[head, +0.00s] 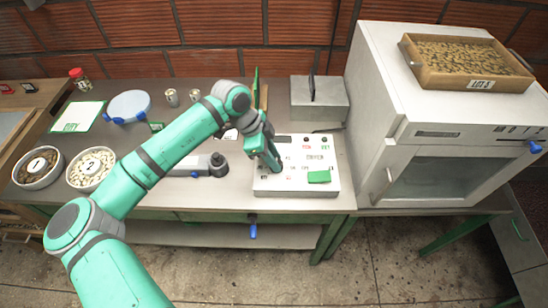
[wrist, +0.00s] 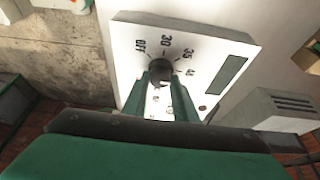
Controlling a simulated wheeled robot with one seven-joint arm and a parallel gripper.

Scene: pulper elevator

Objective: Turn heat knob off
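The heat knob (wrist: 160,72) is a small dark round knob on a white panel (wrist: 190,38) in the wrist view. Printed marks around it read OFF, 30, 35 and one more number. OFF is at its upper left. My gripper (wrist: 161,82) has its two green fingers at either side of the knob, with a gap between them; I cannot tell if they press on it. The knob's pointer direction is unclear. In the head view my gripper (head: 272,167) reaches down onto the white dryer control box (head: 328,148), hiding the knob.
A green block or button (head: 319,177) is on the box's right. A grey box (head: 320,100) stands behind. A white oven-like cabinet (head: 400,110) with a tray of beans (head: 465,65) is at the right. Bowls (head: 91,168) and a scale (head: 200,165) are at the left.

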